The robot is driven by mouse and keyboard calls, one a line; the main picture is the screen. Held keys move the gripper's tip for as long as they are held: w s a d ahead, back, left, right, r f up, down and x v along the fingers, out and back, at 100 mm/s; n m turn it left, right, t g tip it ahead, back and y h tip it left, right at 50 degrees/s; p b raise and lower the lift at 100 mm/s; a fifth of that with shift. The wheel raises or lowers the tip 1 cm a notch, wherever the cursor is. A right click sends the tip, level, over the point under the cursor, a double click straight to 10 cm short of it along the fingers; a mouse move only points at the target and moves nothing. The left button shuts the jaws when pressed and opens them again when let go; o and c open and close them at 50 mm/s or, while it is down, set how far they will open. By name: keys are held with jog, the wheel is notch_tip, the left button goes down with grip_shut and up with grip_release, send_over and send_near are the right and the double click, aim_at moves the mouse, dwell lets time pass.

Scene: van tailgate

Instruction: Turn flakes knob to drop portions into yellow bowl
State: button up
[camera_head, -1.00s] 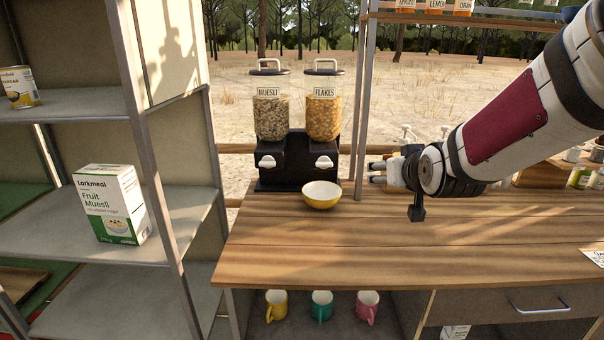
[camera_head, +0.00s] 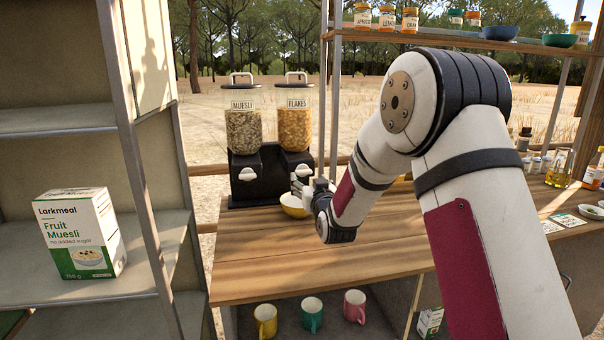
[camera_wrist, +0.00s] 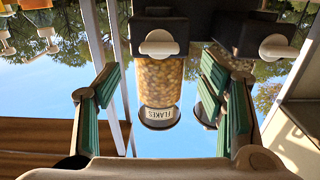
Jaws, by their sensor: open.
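The flakes dispenser (camera_head: 294,128) stands beside the muesli dispenser on a black base (camera_head: 268,165) at the back of the counter. In the wrist view, which is upside down, the flakes container (camera_wrist: 160,78) and its white knob (camera_wrist: 159,43) show between the spread green-padded fingers of my gripper (camera_wrist: 160,78). The fingers are open and empty, and appear apart from the knob. In the head view my gripper (camera_head: 306,187) is in front of the base's right side, above the yellow bowl (camera_head: 292,207). The bowl sits below the flakes side, partly hidden by my gripper.
The muesli dispenser (camera_head: 243,130) and its knob (camera_head: 247,174) are just left. A shelf post (camera_head: 333,100) rises close on the right. A muesli box (camera_head: 80,234) stands on the left shelf. Several mugs are under the counter. The counter front is clear.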

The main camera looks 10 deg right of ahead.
aim_at(305, 172)
jog(key=w, duration=0.8)
jog(key=shift+w, duration=0.25)
jog(key=shift+c, duration=0.3)
jog(key=c, duration=1.1)
